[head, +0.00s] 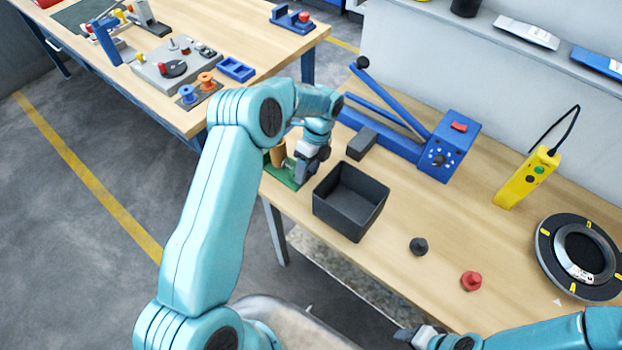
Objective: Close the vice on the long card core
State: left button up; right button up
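My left gripper (305,168) points down at the far left end of the near bench, beside a brown, card-like cylinder (278,152). The cylinder stands over a green base (282,176), and my wrist and gripper hide part of both. I cannot tell whether the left fingers touch the cylinder or how far apart they are. A blue bench device (432,150) with a long lever, a dark block and a red switch lies behind; I cannot tell whether it is the vice. My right gripper (425,336) is low at the bench's front edge, its fingers unclear.
An open black bin (350,200) stands right of the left gripper. A black knob (418,246), a red knob (471,281), a yellow handset (527,178) and a dark ring (582,257) lie farther right. Another bench (255,50) with tools stands at the upper left.

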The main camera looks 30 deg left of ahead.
pick_arm(q)
jog(key=shift+s+a+t+b, duration=0.1)
jog(key=shift+t+b, duration=0.25)
jog(key=shift+t, duration=0.15)
jog(key=shift+s+f+t+b, duration=0.25)
jog(key=shift+t+b, duration=0.65)
jog(key=shift+b, duration=0.3)
jog(key=shift+s+r+t, duration=0.1)
jog(key=shift+r+t, duration=0.1)
jog(key=shift+t, duration=0.1)
jog(key=shift+r, duration=0.15)
jog(key=t+b, duration=0.1)
jog(key=b, duration=0.1)
jog(key=t+b, duration=0.1)
jog(key=b, duration=0.1)
jog(key=t+b, duration=0.1)
jog(key=b, duration=0.2)
jog(key=shift+s+f, duration=0.3)
jog(key=shift+f, duration=0.1)
jog(key=shift+r+t, duration=0.15)
jog(key=shift+t, duration=0.25)
jog(key=shift+r, duration=0.25)
